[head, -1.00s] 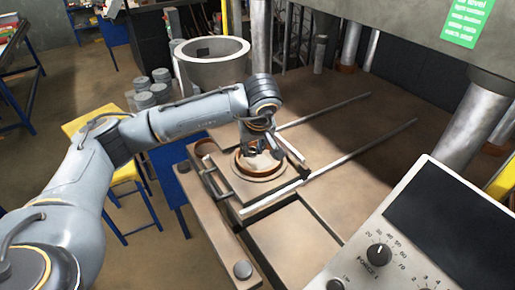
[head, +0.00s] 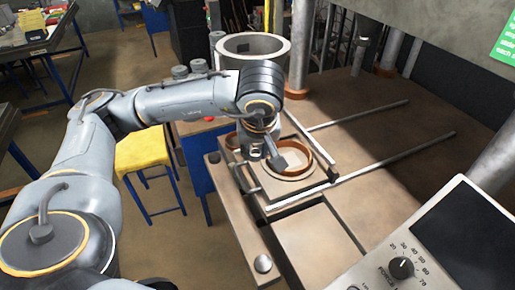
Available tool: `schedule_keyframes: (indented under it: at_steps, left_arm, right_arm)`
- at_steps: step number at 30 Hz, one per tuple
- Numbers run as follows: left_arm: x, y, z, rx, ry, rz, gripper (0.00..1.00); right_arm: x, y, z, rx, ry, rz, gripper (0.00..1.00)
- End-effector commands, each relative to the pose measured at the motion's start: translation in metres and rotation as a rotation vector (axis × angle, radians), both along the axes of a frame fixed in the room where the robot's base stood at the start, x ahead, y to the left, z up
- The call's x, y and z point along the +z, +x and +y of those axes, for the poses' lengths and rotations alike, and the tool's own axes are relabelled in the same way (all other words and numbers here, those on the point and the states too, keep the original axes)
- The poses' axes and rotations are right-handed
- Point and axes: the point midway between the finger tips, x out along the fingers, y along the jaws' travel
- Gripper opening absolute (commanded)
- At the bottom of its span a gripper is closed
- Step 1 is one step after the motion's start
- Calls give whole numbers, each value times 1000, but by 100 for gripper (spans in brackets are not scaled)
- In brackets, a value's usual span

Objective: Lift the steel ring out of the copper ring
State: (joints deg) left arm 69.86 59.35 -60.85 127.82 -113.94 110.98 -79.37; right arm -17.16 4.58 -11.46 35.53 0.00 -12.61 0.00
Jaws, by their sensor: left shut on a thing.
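The copper ring (head: 304,152) is a brown band on the pale plate of the press carriage (head: 320,182), right of the middle in the head view. My left gripper (head: 273,161) points down at the ring's left side and overlaps it in the picture. It is shut on the steel ring, but its fingers and wrist hide most of what they hold. I cannot make out the steel ring's outline, nor how far it stands above the copper ring. My right gripper is not in view.
Two rails (head: 398,153) run back from the carriage across the brown press bed. A large grey cylinder (head: 252,48) stands behind. A control box with a dial (head: 402,267) is at the lower right. A yellow stool (head: 146,150) stands left, below my arm.

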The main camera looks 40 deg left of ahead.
Motion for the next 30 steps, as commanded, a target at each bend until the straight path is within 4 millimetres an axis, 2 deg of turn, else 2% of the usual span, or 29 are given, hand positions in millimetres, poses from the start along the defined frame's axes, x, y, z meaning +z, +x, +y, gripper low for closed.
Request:
schedule_keyframes:
  at_steps: [20,30]
  left_arm:
    - [50,1,0,0,0,-1,14]
    - [70,1,0,-1,-1,-2,14]
  right_arm:
    - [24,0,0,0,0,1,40]
    - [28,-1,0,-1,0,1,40]
